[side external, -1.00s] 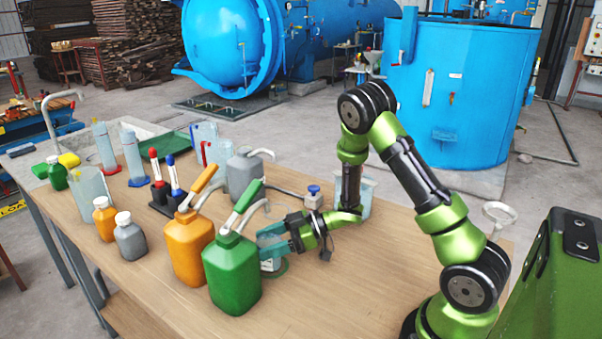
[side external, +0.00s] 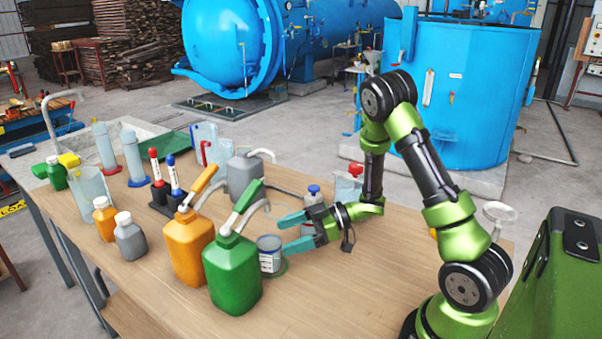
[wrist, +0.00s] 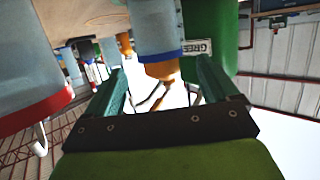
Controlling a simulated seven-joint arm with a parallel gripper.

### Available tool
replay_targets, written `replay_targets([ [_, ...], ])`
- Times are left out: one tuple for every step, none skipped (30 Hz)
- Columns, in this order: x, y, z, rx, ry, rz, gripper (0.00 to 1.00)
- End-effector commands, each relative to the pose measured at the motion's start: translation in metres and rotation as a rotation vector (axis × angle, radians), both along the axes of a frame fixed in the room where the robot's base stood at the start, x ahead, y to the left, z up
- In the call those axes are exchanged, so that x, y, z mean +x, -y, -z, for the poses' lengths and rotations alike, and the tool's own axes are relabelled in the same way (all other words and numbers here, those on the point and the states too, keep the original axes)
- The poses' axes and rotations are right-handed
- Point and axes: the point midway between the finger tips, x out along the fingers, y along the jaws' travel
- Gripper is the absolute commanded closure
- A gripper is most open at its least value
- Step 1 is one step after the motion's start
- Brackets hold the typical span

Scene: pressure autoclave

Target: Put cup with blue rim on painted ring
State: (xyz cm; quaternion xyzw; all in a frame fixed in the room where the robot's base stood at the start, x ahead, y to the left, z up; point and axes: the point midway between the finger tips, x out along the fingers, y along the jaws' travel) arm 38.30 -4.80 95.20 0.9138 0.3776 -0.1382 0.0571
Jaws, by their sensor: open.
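The cup with the blue rim (side external: 269,258) stands upright on the table, just right of the green jug. A thin greenish ring (side external: 284,269) shows at the right of its base; the jug hides the left side, so I cannot tell how well centred it is. My gripper (side external: 288,235) is open and empty, to the right of the cup with its fingers apart from it. In the wrist view the picture is upside down: the cup's blue rim (wrist: 161,56) shows beyond the open fingers of my gripper (wrist: 160,88).
The green jug (side external: 232,275) stands close to the cup, with an orange jug (side external: 187,250) beyond it. A blue-capped bottle (side external: 313,196) stands behind my gripper. A red-rimmed vessel (wrist: 32,70) shows at left in the wrist view. The table front right is clear.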

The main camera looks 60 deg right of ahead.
Motion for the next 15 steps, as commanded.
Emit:
replay_targets([
  [-0.008,0.01,-0.004,-0.001,0.002,0.007,0.13],
  [-0.012,0.014,-0.006,-0.001,0.002,0.007,0.13],
  [-0.018,0.019,-0.008,0.0,0.001,0.006,0.13],
  [-0.022,0.023,-0.01,0.0,0.0,0.006,0.13],
  [-0.025,0.026,-0.011,0.001,0.001,0.006,0.13],
  [-0.029,0.03,-0.013,0.001,0.0,0.005,0.13],
  [-0.032,0.033,-0.014,0.001,0.001,0.004,0.13],
  [-0.035,0.035,-0.015,0.001,0.001,0.003,0.13],
  [-0.038,0.038,-0.016,0.001,0.0,0.002,0.13],
  [-0.039,0.04,-0.017,0.001,0.0,0.002,0.13],
  [-0.041,0.041,-0.018,0.0,0.0,0.003,0.13],
  [-0.041,0.043,-0.019,-0.003,0.002,0.007,0.13],
  [-0.039,0.044,-0.021,-0.009,0.005,0.016,0.13],
  [-0.036,0.046,-0.024,-0.02,0.008,0.03,0.13],
  [-0.029,0.048,-0.028,-0.038,0.015,0.058,0.13],
])
